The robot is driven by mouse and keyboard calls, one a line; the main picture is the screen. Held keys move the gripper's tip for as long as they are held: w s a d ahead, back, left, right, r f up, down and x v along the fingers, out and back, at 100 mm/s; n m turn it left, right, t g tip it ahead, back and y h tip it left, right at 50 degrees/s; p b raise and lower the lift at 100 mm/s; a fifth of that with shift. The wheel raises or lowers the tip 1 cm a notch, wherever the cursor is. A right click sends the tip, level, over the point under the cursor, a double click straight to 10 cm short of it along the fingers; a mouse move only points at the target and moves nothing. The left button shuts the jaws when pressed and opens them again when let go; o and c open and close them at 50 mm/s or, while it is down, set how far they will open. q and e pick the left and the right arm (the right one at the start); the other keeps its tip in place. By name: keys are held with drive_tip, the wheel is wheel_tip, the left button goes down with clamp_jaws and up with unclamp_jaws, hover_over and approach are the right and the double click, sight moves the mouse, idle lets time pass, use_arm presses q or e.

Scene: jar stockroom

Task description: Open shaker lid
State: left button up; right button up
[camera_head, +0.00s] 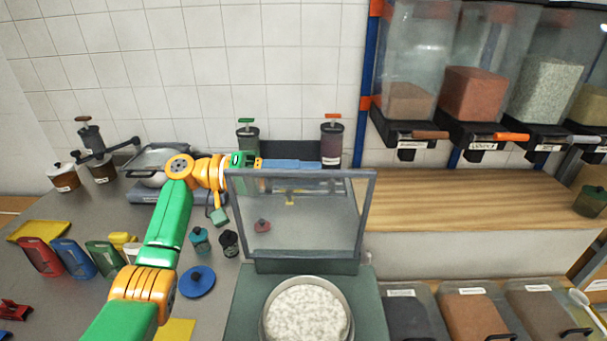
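Two small lidded pots stand close together on the grey counter, a teal one (200,240) and a black one (229,243). They may be shakers, but I cannot tell which is meant; both look closed. A small red-topped item (263,226) shows through the clear panel. My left arm reaches in from the lower left, and its wrist bends over above the pots. My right gripper is out of view.
A clear upright panel (300,215) stands right of the pots, behind a pan of white grains (306,311). A blue round lid (197,281) lies in front of the pots.

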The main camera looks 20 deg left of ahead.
use_arm(q)
drive_tip(key=b+v, duration=0.3)
drive_tip(key=v, duration=0.4)
drive_tip(key=shift+a, duration=0.1)
drive_tip(key=shift+r, duration=0.2)
